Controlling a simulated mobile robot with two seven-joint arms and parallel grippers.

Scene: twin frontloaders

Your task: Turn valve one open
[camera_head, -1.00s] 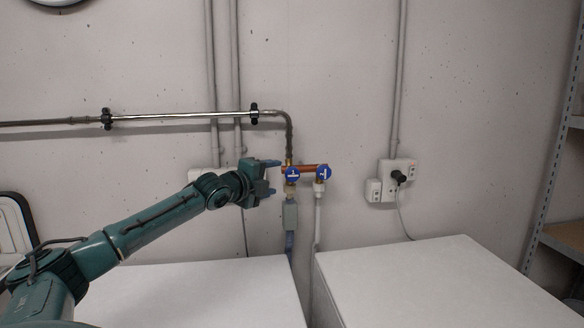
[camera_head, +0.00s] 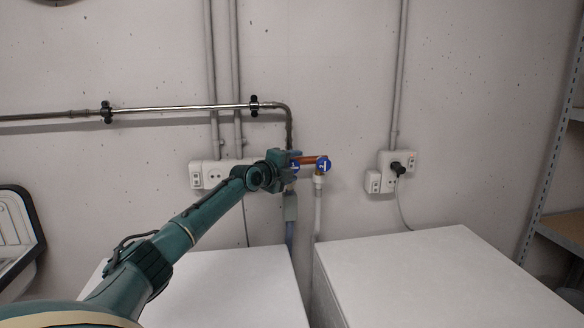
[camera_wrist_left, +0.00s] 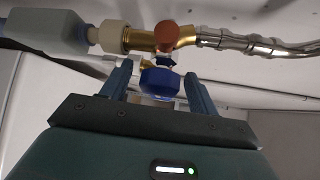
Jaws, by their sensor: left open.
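The right knob (camera_head: 324,165) is in plain view. The left knob (camera_head: 296,164) is mostly hidden behind my left gripper (camera_head: 286,168). In the left wrist view the blue knob (camera_wrist_left: 160,82) lies between the two spread fingers of my left gripper, with a visible gap to the fingers. I cannot read which knob is valve one. My right gripper is not in view.
Two white machine tops (camera_head: 215,285) (camera_head: 430,270) stand below, with a gap between them where hoses hang. A metal pipe (camera_head: 180,111) runs along the wall above. A socket (camera_head: 398,162) with a black plug is to the right, a shelf (camera_head: 560,170) farther right.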

